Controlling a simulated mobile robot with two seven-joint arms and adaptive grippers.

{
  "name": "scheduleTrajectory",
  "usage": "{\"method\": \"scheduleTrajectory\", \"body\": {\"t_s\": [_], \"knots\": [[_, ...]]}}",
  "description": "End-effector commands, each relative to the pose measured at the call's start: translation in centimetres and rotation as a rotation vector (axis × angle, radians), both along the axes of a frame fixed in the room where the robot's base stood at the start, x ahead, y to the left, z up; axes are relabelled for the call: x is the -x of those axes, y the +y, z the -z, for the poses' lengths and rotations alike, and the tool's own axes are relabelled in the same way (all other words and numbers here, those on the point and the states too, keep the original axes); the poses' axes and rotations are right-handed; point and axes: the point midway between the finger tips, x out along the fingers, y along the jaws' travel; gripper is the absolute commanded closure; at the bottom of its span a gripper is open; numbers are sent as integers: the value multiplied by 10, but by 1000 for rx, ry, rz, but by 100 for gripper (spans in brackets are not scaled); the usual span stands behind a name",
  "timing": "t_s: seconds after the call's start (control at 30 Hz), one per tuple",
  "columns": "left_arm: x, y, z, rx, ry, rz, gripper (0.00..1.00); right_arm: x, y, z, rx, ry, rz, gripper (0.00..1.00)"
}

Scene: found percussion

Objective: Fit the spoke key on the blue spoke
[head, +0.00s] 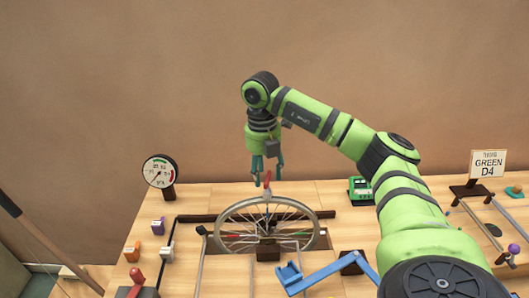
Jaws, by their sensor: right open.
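My left gripper is not in view.
A dial gauge (159,171) stands at the back left. A blue lever (325,272) lies in front of the wheel. A green box (360,188) and a "GREEN D4" sign (488,164) are at right. Purple, orange and white blocks and a red-handled part line the left side.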

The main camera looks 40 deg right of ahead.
Motion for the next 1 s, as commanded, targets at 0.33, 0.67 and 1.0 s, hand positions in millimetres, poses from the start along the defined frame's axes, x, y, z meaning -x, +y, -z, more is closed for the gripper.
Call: {"method": "scheduleTrajectory", "body": {"t_s": [0.33, 0.67, 1.0], "knots": [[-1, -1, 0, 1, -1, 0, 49, -3, 2, -62, 2, -3, 1, 49], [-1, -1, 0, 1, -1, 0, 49, -2, 2, -70, -1, 1, 1, 49], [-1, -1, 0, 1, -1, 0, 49, -2, 2, -69, -1, 1, 1, 49]]}}
